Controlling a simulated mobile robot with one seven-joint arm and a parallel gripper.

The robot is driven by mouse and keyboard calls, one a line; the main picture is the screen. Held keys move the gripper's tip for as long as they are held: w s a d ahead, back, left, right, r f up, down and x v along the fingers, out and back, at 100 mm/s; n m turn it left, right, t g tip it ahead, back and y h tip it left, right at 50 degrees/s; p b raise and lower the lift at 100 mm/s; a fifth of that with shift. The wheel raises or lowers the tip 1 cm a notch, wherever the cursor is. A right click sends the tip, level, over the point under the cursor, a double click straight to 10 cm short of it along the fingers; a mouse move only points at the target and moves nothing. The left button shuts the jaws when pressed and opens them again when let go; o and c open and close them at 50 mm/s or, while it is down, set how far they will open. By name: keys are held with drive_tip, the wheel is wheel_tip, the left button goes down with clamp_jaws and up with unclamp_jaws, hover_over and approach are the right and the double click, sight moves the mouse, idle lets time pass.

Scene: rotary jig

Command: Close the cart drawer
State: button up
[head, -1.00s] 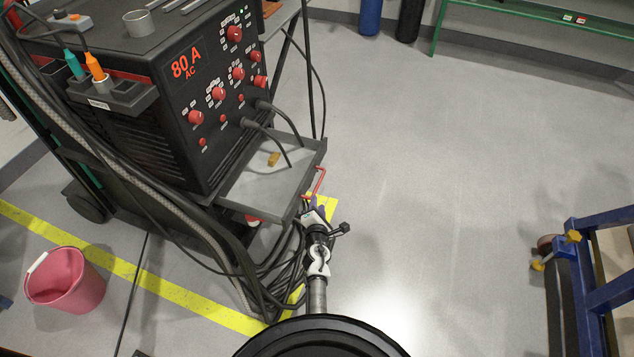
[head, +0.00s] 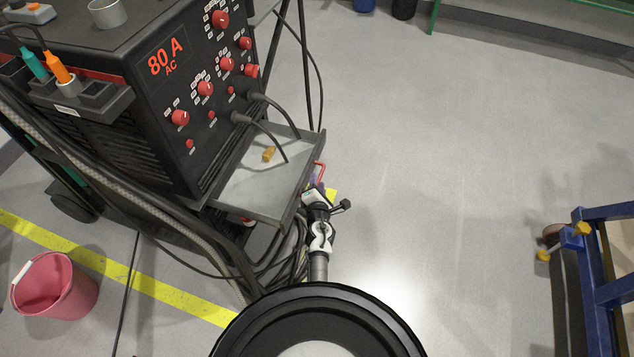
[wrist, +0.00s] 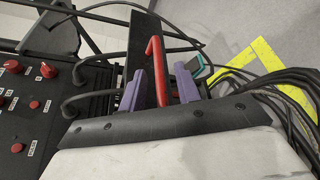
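The cart drawer (head: 249,188) is a grey tray pulled out beneath the black welding unit, with a small tan block (head: 268,154) in it. Its red handle (head: 320,173) is on the front edge. My gripper (head: 317,190) is at this handle, near the front right of the drawer. In the wrist view, the red handle (wrist: 156,66) stands between my two purple fingers (wrist: 158,88). The fingers are apart, with a gap visible on the right side of the handle. Whether the left finger touches the handle cannot be told.
The welding unit (head: 160,110) stands on the cart, with cables hanging from its front and left side. A pink bucket (head: 55,285) is on the floor at lower left. A blue frame (head: 592,270) is at right. The floor between is clear.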

sight(259, 174)
drive_tip(key=shift+c, duration=0.2)
clamp_jaws()
drive_tip(key=w+a+b, duration=0.2)
drive_tip(key=a, duration=0.4)
drive_tip(key=w+a+b, duration=0.2)
drive_tip(key=a+b, duration=0.1)
drive_tip(key=a, duration=0.4)
drive_tip(key=w+a+b, duration=0.2)
drive_tip(key=a+b, duration=0.1)
drive_tip(key=a, duration=0.4)
drive_tip(key=shift+w, duration=0.25)
drive_tip(key=shift+o, duration=0.2)
unclamp_jaws()
drive_tip(key=shift+s, duration=0.1)
